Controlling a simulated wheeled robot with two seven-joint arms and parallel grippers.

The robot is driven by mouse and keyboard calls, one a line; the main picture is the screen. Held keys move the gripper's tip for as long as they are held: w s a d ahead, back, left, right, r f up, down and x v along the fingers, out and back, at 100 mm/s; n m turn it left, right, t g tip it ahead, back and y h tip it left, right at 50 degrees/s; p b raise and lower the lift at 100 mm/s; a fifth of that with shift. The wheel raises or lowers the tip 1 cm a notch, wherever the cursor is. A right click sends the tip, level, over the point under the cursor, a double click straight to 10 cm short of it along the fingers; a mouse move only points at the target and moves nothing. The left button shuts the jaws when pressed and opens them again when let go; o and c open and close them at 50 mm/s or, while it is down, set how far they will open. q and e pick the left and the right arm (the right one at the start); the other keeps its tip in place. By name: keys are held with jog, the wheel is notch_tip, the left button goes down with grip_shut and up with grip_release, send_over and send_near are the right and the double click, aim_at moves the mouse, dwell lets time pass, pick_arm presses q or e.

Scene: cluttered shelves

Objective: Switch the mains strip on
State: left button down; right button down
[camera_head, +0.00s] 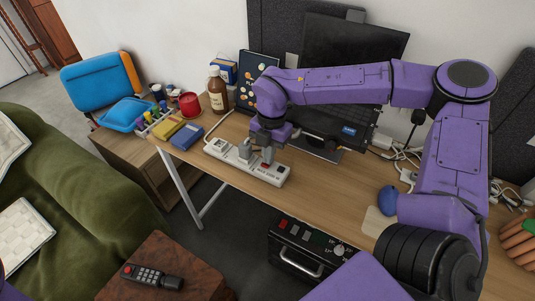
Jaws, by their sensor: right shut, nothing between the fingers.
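The mains strip (275,174) is a long white power strip lying near the front edge of the wooden desk, in the middle of the head view. A plug or socket shows at its left end, and a small reddish part shows close to my fingers. My right gripper (258,156) points down over the middle of the strip, shut and empty. Its fingertips are at or just above the strip; I cannot tell whether they touch. The gripper hides part of the strip, and I cannot read the switch position. My left gripper is not in view.
A brown bottle (217,90), red candle (189,104), blue box (187,136) and yellow box (168,127) stand left of the strip. A dark monitor (350,45) is behind my right arm. A blue mouse (388,199) and cables lie right. Bare desk lies right of the strip.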

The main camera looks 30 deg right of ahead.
jog(key=r+p, duration=0.4)
jog(key=shift+w+d+r, duration=0.15)
jog(key=shift+d, duration=0.05)
notch_tip(320, 180, up, 10)
jog(key=d, duration=0.1)
jog(key=shift+w+b, duration=0.15)
jog(key=shift+b, duration=0.15)
